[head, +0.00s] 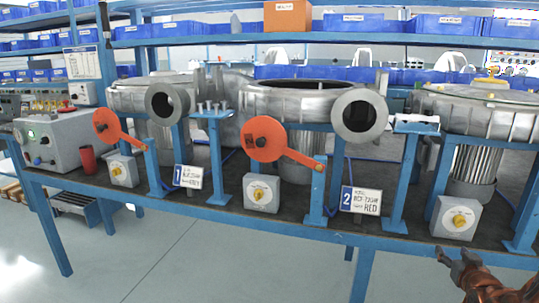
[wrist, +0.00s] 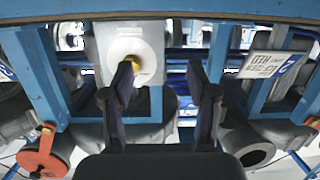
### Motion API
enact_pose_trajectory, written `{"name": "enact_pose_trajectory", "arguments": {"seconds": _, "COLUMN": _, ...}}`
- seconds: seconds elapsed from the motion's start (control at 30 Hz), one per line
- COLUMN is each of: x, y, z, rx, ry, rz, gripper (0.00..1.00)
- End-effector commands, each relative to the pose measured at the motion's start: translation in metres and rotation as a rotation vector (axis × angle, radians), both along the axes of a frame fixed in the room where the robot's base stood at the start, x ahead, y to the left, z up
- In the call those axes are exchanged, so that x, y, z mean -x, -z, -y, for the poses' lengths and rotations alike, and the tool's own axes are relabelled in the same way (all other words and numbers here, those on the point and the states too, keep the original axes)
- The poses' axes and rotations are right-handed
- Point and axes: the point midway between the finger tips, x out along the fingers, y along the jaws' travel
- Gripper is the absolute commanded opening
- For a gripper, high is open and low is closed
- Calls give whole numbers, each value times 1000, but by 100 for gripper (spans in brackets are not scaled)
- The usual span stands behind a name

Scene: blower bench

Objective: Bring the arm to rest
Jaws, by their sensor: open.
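My gripper (head: 455,260) is at the lower right in the head view, in front of the bench's front edge and below the right-hand switch box. In the wrist view my gripper (wrist: 162,85) shows two dark fingers spread apart with nothing between them. The right-hand grey switch box (head: 441,220) has a yellow knob (head: 459,221). A pale box with a yellow knob (wrist: 131,66) shows beyond the left finger in the wrist view, apparently the same one. The gap between fingers and box is hard to judge.
The blue bench (head: 290,233) carries several grey blowers (head: 290,100). An orange disc with a lever (head: 264,139) covers no opening; the middle blower's round outlet (head: 359,115) is open. Sign 2 (head: 361,201) stands near the front edge. The floor (head: 170,255) in front is clear.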

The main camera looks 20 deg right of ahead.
Motion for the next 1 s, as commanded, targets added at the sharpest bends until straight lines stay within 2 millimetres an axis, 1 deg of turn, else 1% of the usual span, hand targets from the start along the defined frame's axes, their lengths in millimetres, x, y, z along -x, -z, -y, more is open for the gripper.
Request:
{"name": "enact_pose_trajectory", "arguments": {"seconds": 0.03, "x": -13, "y": 4, "z": -13, "rx": -12, "ry": -18, "rz": -52, "gripper": 59}}
{"name": "enact_pose_trajectory", "arguments": {"seconds": 0.1, "x": -22, "y": 13, "z": -29, "rx": -35, "ry": -28, "rz": -128, "gripper": 59}}
{"name": "enact_pose_trajectory", "arguments": {"seconds": 0.2, "x": -32, "y": 23, "z": -52, "rx": -66, "ry": -40, "rz": -236, "gripper": 59}}
{"name": "enact_pose_trajectory", "arguments": {"seconds": 0.3, "x": -38, "y": 33, "z": -78, "rx": -97, "ry": -54, "rz": -336, "gripper": 59}}
{"name": "enact_pose_trajectory", "arguments": {"seconds": 0.47, "x": -39, "y": 44, "z": -123, "rx": -147, "ry": -75, "rz": -494, "gripper": 59}}
{"name": "enact_pose_trajectory", "arguments": {"seconds": 0.57, "x": -35, "y": 48, "z": -153, "rx": -176, "ry": -87, "rz": -587, "gripper": 59}}
{"name": "enact_pose_trajectory", "arguments": {"seconds": 0.73, "x": -20, "y": 54, "z": -208, "rx": -230, "ry": -114, "rz": -746, "gripper": 59}}
{"name": "enact_pose_trajectory", "arguments": {"seconds": 0.87, "x": -1, "y": 56, "z": -252, "rx": -272, "ry": -139, "rz": -865, "gripper": 59}}
{"name": "enact_pose_trajectory", "arguments": {"seconds": 1.0, "x": 26, "y": 55, "z": -301, "rx": -316, "ry": -174, "rz": -991, "gripper": 59}}
